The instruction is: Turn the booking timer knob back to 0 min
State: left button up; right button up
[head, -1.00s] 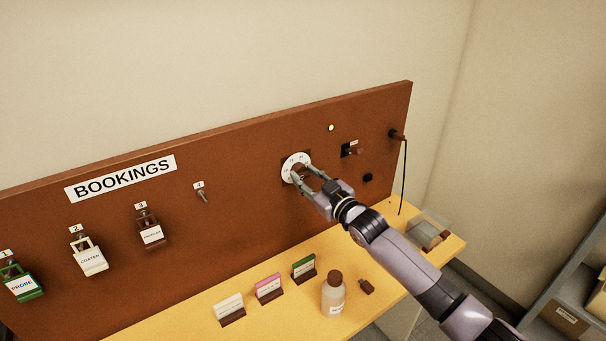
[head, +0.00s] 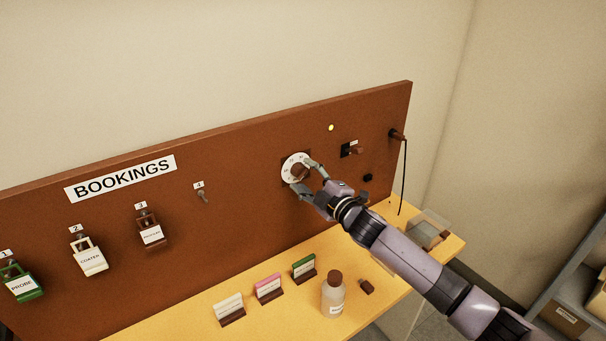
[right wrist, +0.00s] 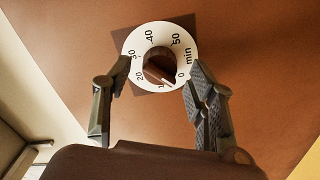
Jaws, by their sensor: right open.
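The booking timer is a white dial (head: 288,175) with a brown knob (head: 298,170) at its middle, on the brown board. My right gripper (head: 304,176) is open, with one finger on each side of the dial. In the right wrist view its fingers (right wrist: 153,82) stand well apart from the knob, with nothing between them gripped. My left gripper is not in view.
A bottle (head: 333,296) and card holders (head: 268,290) stand on the yellow shelf (head: 395,300) below. Padlocks hang at left.

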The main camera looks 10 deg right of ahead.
jog(key=p+v, duration=0.2)
jog(key=v, duration=0.6)
